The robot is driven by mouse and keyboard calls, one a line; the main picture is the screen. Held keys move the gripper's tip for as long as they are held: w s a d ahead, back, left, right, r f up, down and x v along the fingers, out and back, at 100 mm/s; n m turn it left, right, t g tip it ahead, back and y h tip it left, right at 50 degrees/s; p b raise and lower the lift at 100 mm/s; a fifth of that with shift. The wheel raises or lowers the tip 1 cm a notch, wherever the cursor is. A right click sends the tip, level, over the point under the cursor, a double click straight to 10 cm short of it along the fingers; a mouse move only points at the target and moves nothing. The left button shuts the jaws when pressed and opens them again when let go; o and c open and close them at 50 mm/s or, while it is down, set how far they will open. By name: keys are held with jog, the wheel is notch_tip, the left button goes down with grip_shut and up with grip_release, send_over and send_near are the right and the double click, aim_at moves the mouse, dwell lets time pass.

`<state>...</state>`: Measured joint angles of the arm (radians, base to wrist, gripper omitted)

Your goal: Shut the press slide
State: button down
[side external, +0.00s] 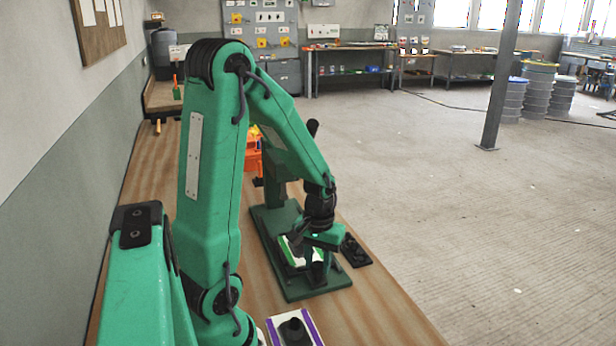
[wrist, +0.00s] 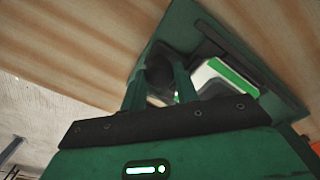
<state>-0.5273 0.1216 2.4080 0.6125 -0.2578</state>
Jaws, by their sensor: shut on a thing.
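The press (side external: 306,289) has a green base plate and stands on the wooden bench, with a black-tipped lever (side external: 312,128) at its top. My gripper (side external: 318,270) points down at the front of the press. In the wrist view its two green fingers (wrist: 158,88) are shut on a dark rounded knob (wrist: 159,71). How the knob joins the slide is hidden.
A small black piece (side external: 355,251) lies right of the press, near the bench edge. A white and purple plate with a black knob (side external: 294,331) is at the front. An orange bin (side external: 252,153) stands behind the press. Bare bench (side external: 372,308) shows at front right.

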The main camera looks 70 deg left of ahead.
jog(key=a, duration=1.5)
jog(key=shift+a+r, duration=0.1)
jog(key=shift+a, duration=0.2)
jog(key=c, duration=1.2)
grip_release()
jog(key=shift+c, duration=0.2)
jog(key=shift+o, duration=0.9)
jog(key=shift+d, duration=0.1)
notch_tip(320, 180, up, 8)
